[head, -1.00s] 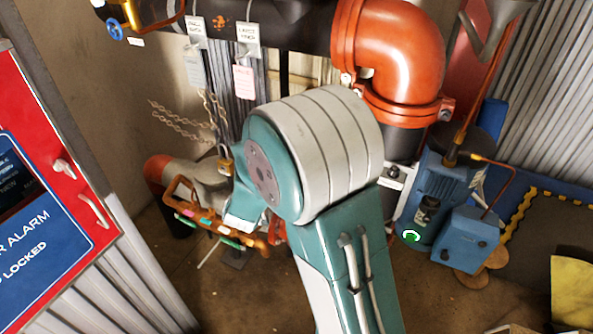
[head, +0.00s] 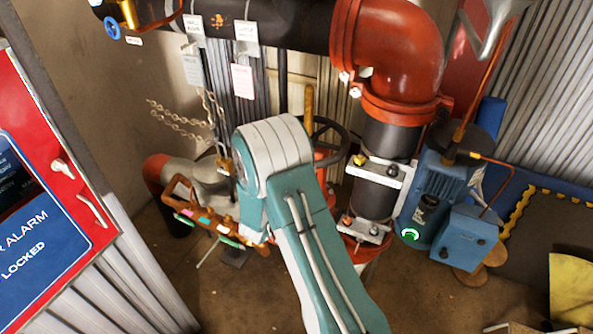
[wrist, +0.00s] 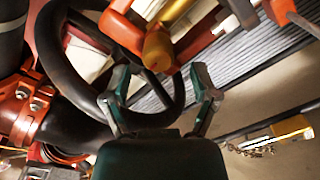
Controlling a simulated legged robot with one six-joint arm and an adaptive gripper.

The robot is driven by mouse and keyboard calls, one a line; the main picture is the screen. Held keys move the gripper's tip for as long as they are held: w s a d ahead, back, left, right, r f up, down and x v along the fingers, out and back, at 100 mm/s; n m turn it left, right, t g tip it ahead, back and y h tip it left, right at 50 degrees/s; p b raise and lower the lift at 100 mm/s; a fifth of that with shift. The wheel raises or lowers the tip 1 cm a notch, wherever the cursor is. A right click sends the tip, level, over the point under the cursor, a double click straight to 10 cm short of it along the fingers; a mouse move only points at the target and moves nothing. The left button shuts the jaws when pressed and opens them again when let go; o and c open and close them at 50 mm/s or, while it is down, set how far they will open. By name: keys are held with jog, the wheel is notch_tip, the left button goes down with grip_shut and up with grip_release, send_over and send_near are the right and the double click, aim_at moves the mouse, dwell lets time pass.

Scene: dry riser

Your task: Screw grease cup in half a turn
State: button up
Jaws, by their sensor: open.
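I cannot pick out the grease cup with certainty in either view. In the wrist view my gripper (wrist: 160,82) is open, its two fingers apart with nothing between the tips. Just beyond the fingertips is a rounded brass-yellow part (wrist: 157,48), beside a black handwheel (wrist: 58,45) and a red frame. I cannot tell whether the gripper touches any of them. In the head view the handwheel (head: 336,138) shows partly behind my arm, with a yellow upright stem (head: 309,106) by it. The gripper itself is hidden there.
A large red pipe elbow (head: 402,50) and a blue pump unit (head: 440,195) stand right of my arm. A padlocked chain (head: 180,122) and an orange rack (head: 195,215) are left. A red alarm cabinet (head: 50,190) stands at far left. Some floor is clear in front.

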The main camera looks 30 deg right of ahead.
jog(key=shift+x, duration=1.85)
jog(key=shift+c, duration=0.4)
grip_shut()
